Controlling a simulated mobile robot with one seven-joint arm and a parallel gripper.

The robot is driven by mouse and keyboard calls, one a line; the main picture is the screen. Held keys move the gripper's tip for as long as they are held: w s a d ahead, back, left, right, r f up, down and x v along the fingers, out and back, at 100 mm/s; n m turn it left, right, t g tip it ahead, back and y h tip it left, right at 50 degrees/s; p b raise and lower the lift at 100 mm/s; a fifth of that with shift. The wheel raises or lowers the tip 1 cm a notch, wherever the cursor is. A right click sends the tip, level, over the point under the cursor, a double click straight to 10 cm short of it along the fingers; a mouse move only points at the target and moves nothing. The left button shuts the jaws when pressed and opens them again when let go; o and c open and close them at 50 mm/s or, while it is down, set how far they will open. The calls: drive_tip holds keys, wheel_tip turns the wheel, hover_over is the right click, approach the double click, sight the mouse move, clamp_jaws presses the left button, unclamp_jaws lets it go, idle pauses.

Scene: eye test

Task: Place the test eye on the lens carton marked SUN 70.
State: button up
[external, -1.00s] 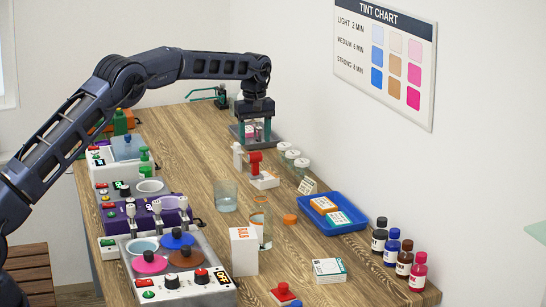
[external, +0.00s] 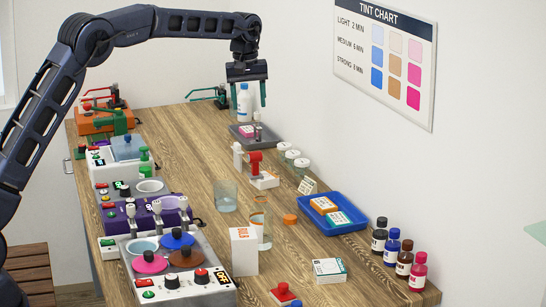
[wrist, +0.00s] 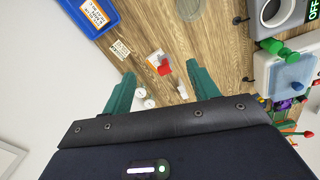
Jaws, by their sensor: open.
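My gripper (external: 247,103) is open and empty, raised over the far part of the bench. Its green fingers also show apart in the wrist view (wrist: 158,90). Other small cartons are an orange-and-white one (external: 323,205) and a teal-and-white one (external: 340,219) in the blue tray, and one in front (external: 329,271). I cannot read SUN 70 anywhere.
Lidded jars (external: 292,158), a blue tray (external: 361,224), a beaker (external: 226,196) and a tall white box (external: 244,251) crowd the bench. Machines line the left; dark bottles (external: 391,247) stand right.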

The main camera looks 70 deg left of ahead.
drive_tip(key=s+d+r+m+t, duration=0.1)
drive_tip(key=s+d+r+m, duration=0.45)
drive_tip(key=s+d, duration=0.7)
drive_tip(key=s+d+r+m+t, duration=0.1)
drive_tip(key=s+d+r+m, duration=0.1)
drive_tip(key=s+d+r, duration=0.85)
drive_tip(key=s+d+f+m, duration=0.2)
drive_tip(key=s+d+f, duration=0.2)
drive_tip(key=s, duration=0.7)
drive_tip(key=s+d+f+m+t, duration=0.1)
drive_tip(key=s+d+f+m, duration=0.2)
drive_tip(key=s, duration=0.8)
drive_tip(key=s+d+f+m, duration=0.2)
drive_tip(key=s+d+f, duration=0.2)
drive_tip(key=s, duration=0.6)
wheel_tip(320, 180, down, 2)
drive_tip(key=shift+s+d+f+t, duration=0.1)
drive_tip(key=shift+s+d+t, duration=0.25)
drive_tip(key=shift+s+t, duration=0.05)
drive_tip(key=shift+m, duration=0.25)
drive_tip(key=shift+c, duration=0.3)
